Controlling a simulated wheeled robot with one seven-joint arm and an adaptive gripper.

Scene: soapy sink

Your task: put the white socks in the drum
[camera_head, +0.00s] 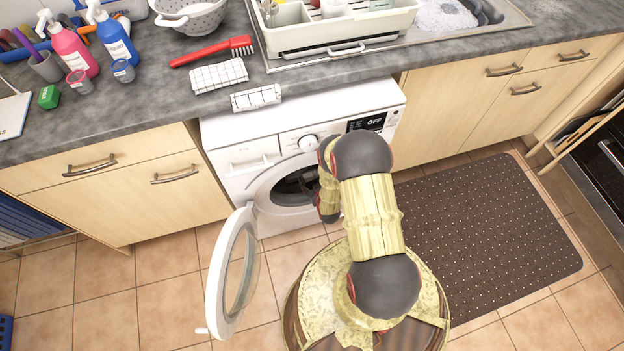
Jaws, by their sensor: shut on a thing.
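The white washing machine (240,134) stands under the counter with its round door (230,275) swung wide open to the left. The dark drum opening (290,190) shows partly at the front of the machine. My arm reaches down to the opening, and its end links cover the opening's right side. My gripper is hidden behind the arm or inside the opening, so I cannot see its fingers or anything in them. I see no white socks; the drum's inside is mostly dark and covered.
Checked white cloths (218,75) lie on the grey counter (150,100), near a red brush (212,52). A dish rack (340,32) stands by the sink. The open door takes up floor room left of my arm. A dark mat (490,230) covers the floor at right.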

